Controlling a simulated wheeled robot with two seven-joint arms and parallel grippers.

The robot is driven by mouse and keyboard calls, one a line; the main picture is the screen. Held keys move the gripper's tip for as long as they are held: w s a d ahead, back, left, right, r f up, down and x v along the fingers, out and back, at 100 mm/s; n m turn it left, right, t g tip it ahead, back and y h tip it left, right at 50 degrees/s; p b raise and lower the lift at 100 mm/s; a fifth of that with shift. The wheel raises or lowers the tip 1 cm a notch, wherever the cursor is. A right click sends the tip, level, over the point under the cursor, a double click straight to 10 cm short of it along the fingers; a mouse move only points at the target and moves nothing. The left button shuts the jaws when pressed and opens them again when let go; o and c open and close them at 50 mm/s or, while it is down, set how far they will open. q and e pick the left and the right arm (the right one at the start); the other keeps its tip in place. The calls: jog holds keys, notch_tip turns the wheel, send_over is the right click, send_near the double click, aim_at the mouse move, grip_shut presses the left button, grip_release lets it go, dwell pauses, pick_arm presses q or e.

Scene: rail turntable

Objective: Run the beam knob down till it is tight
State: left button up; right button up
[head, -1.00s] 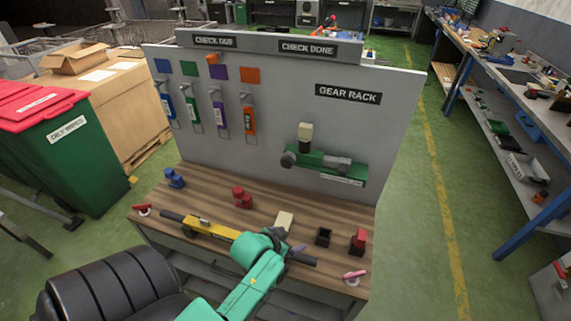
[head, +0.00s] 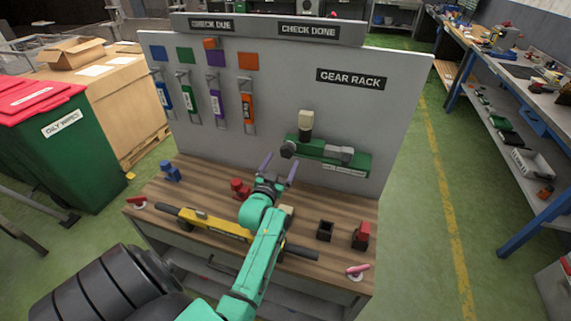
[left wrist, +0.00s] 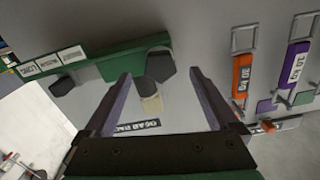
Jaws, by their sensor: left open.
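A green bar (head: 325,154) is mounted on the grey board under the GEAR RACK label. It has a dark knob (head: 288,150) at its left end, a beige block (head: 305,124) above and a grey block (head: 340,153) on its right half. My left gripper (head: 279,161) is open and empty, fingers pointing up at the board just below the knob. In the left wrist view the dark knob (left wrist: 159,66) appears between the two fingertips, beyond them; contact is not visible. The beige block (left wrist: 151,103) shows there too. My right gripper is out of view.
A yellow beam (head: 215,226) with black ends lies along the bench (head: 190,195) under my left arm. Red blocks, a blue block (head: 170,171) and a dark open holder (head: 324,230) stand on the bench. Coloured tags hang on the board's left.

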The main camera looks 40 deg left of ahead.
aim_at(286, 154)
pick_arm(q)
jog(key=b+x, duration=0.1)
jog(key=x, duration=0.2)
jog(key=shift+w+f, duration=0.2)
jog(key=shift+w+a+r, duration=0.2)
jog(key=shift+w, duration=0.15)
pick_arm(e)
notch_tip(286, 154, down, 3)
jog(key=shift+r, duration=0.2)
pick_arm(q)
jog(key=shift+c, duration=0.3)
jog(key=shift+s, duration=0.1)
jog(key=c, duration=1.3)
jog(key=shift+m, duration=0.3)
